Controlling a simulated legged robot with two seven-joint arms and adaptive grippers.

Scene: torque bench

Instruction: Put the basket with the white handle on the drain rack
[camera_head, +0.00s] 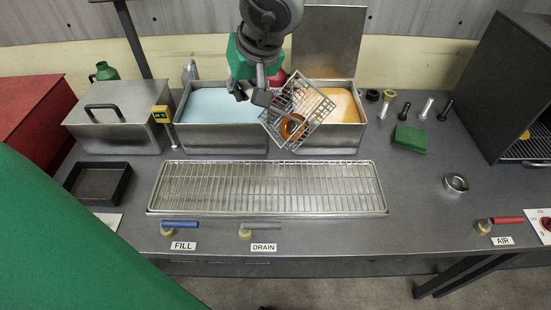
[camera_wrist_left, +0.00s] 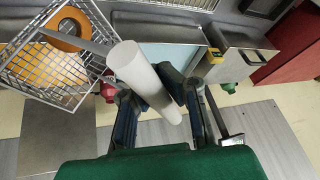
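The wire basket (camera_head: 298,110) hangs tilted in front of the orange bath in the head view, with an orange-brown ring (camera_head: 292,127) in it. In the left wrist view the basket (camera_wrist_left: 45,72) is at the upper left, and its white handle (camera_wrist_left: 142,75) lies between the fingers of my left gripper (camera_wrist_left: 150,95). My left gripper (camera_head: 255,92) is shut on that handle. The drain rack (camera_head: 267,188), a long wire rack in a shallow metal tray, lies empty nearer the front of the bench. My right gripper is not in view.
The blue bath (camera_head: 222,106) and the orange bath (camera_head: 345,106) stand behind the rack. A lidded metal box (camera_head: 117,122) and a black tray (camera_head: 98,183) are to the left. A green pad (camera_head: 410,139) and a dark cabinet (camera_head: 515,85) are right. Valve levers (camera_head: 180,224) line the front.

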